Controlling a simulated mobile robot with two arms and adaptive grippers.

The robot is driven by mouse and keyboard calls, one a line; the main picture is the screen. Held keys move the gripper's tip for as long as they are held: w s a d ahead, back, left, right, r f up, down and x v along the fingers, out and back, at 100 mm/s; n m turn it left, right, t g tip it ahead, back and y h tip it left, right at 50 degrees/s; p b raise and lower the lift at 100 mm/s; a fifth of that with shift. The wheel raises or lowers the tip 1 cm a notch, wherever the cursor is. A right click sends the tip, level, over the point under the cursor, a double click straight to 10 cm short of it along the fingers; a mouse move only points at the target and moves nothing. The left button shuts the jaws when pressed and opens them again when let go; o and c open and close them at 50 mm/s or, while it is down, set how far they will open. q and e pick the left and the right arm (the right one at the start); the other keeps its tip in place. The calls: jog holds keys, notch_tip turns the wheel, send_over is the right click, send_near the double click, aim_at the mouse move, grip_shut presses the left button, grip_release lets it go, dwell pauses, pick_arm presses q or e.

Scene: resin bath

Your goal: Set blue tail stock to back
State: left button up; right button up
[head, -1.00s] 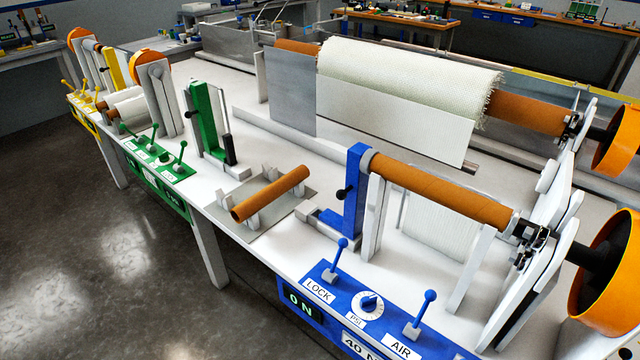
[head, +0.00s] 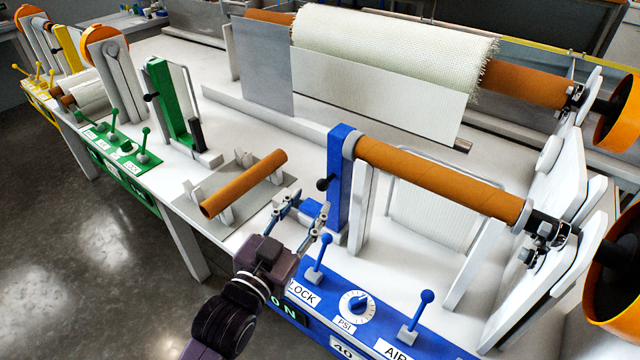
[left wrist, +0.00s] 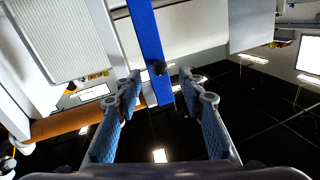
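The blue tail stock (head: 339,190) is an upright blue post at the left end of a brown tube (head: 435,180), with a black knob (head: 325,184) on its left side. My left gripper (head: 306,207) is in front of and left of the post's lower part, fingers spread and empty. In the left wrist view the blue post (left wrist: 148,45) stands beyond the open fingers (left wrist: 159,85), and the knob (left wrist: 158,68) appears between the fingertips. Contact with the post cannot be told. My right gripper is not in view.
The blue control panel (head: 378,320) with LOCK lever (head: 320,255), PSI dial (head: 356,304) and AIR lever (head: 419,312) lies close right of my left gripper. A loose brown tube (head: 244,183) rests on a cradle to the left. The green tail stock (head: 170,105) stands farther left.

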aim_at(322, 183)
pick_arm(q)
jog(key=shift+p+x, duration=0.45)
jog(key=shift+x, duration=3.1)
jog(key=shift+c, duration=0.5)
grip_shut()
